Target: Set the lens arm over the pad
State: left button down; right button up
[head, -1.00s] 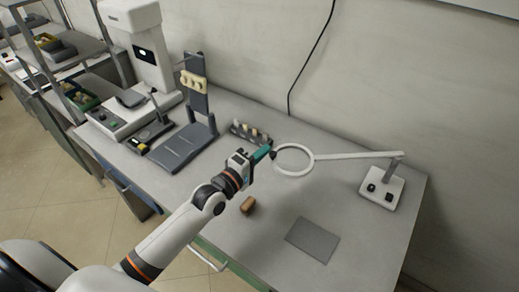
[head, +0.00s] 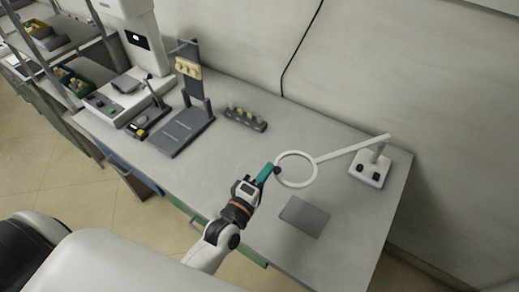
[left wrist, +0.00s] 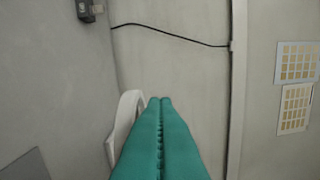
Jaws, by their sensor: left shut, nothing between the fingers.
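The lens arm is a white ring (head: 278,180) on a white bar (head: 350,150) from a white base (head: 366,172) with dark knobs. In the left wrist view the shut fingers (left wrist: 160,130) run beside the white ring (left wrist: 126,112), and part of the pad (left wrist: 25,166) shows.
A rack with several small vials (head: 246,119) stands farther back. A grey stand (head: 182,130) and a white instrument (head: 130,75) are at the left. A black cable (head: 300,45) hangs on the wall. Table between stand and gripper is clear.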

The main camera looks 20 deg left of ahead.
pick_arm(q)
jog(key=s+d+p, duration=0.1)
jog(key=s+d, duration=0.4)
jog(key=d, duration=0.1)
jog(key=shift+s+d, duration=0.25)
jog(key=shift+d, duration=0.1)
